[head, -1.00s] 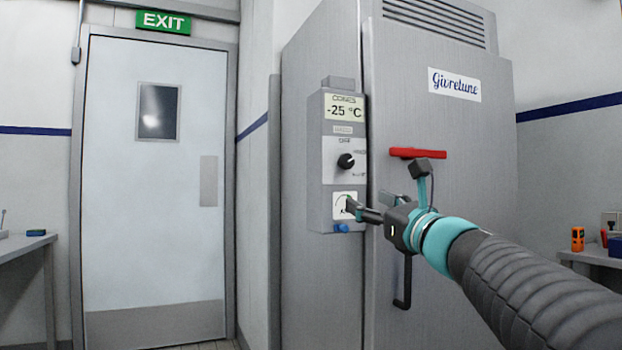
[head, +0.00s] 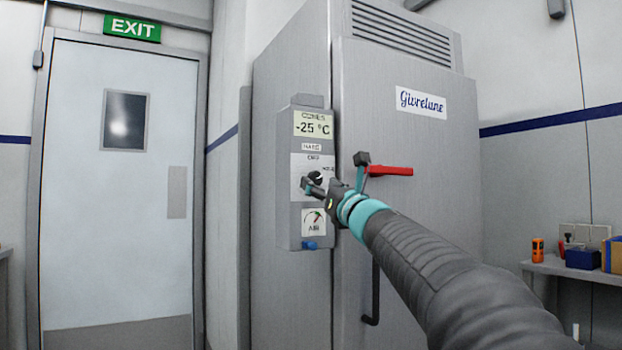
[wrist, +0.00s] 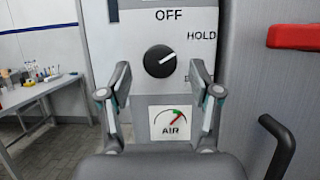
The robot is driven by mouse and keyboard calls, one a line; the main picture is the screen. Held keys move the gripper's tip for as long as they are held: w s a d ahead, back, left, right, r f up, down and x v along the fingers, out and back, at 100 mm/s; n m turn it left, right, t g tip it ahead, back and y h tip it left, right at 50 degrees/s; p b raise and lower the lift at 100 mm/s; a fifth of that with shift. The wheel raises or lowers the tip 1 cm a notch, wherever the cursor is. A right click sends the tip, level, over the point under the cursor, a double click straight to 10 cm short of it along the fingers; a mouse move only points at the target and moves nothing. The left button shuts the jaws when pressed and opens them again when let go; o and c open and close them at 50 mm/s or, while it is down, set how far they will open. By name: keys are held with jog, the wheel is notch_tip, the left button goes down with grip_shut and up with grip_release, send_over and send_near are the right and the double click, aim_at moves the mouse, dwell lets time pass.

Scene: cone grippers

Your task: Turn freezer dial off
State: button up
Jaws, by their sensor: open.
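The black freezer dial (wrist: 160,61) sits on a pale plate of the grey control box, with OFF printed above it and HOLD at its upper right. Its white mark points to the upper right, toward HOLD. In the head view the dial (head: 316,178) is partly hidden by my gripper (head: 313,187). In the wrist view my gripper (wrist: 160,78) is open, one finger on each side below the dial. The fingers look apart from it. The freezer (head: 410,130) is a tall grey cabinet labelled Givretune.
The box shows a -25 °C display (head: 313,125) above and an AIR gauge (head: 313,222) with a blue knob (head: 309,245) below. A red handle (head: 390,170) and a black door handle (head: 373,290) are to the right. Benches stand at both sides.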

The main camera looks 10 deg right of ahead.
jog(key=shift+x, duration=1.1)
jog(key=c, duration=1.1)
